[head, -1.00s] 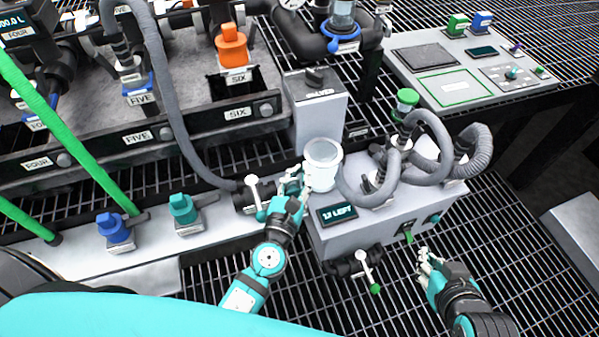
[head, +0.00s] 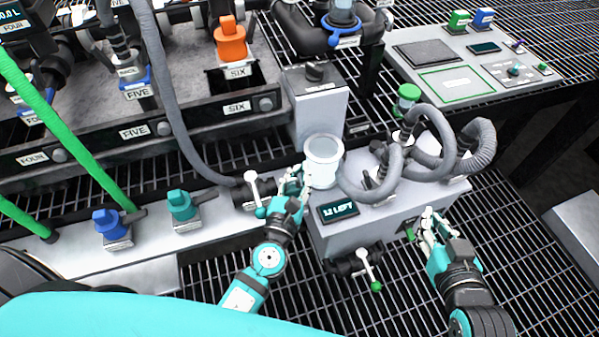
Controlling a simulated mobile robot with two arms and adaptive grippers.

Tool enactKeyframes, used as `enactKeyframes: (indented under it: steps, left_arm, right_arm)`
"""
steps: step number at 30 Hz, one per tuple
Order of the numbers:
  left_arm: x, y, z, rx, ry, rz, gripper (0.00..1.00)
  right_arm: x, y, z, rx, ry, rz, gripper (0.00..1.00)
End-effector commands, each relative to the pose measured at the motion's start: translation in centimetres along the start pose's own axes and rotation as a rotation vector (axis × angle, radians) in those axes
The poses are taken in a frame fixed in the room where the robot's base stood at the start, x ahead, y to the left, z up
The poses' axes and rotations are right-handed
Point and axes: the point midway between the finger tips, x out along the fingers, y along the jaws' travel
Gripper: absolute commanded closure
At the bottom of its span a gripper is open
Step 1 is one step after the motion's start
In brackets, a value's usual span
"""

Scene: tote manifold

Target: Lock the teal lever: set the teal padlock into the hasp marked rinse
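A teal lever (head: 182,206) stands on the pale ledge at the left, beside a blue one. I cannot make out a teal padlock or a hasp marked rinse. My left gripper (head: 302,180) is at the left side of a white open-topped cup (head: 323,165) on the grey box. Its fingers are at the cup wall; whether they grip it is unclear. My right gripper (head: 427,226) is at the box's front right side, close to a small green part (head: 410,234). Its fingers overlap the box face, and I cannot see anything held.
The grey box (head: 345,243) carries grey looped hoses (head: 432,150) and a small display (head: 339,212). A white-handled valve (head: 368,268) sticks out in front. A panel (head: 470,75) with green and blue blocks is at the back right. Grating lies open at the lower right.

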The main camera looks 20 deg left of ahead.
Motion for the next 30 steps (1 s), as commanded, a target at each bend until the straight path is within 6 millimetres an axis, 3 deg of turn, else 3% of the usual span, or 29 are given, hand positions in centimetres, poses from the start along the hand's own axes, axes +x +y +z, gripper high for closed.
enactKeyframes:
  steps: [30]
  left_arm:
    - [0.0, 0.0, -1.9, 0.000, -0.001, -0.001, 1.00]
  right_arm:
    - [-0.3, -1.0, -7.0, 0.004, 0.393, -0.023, 1.00]
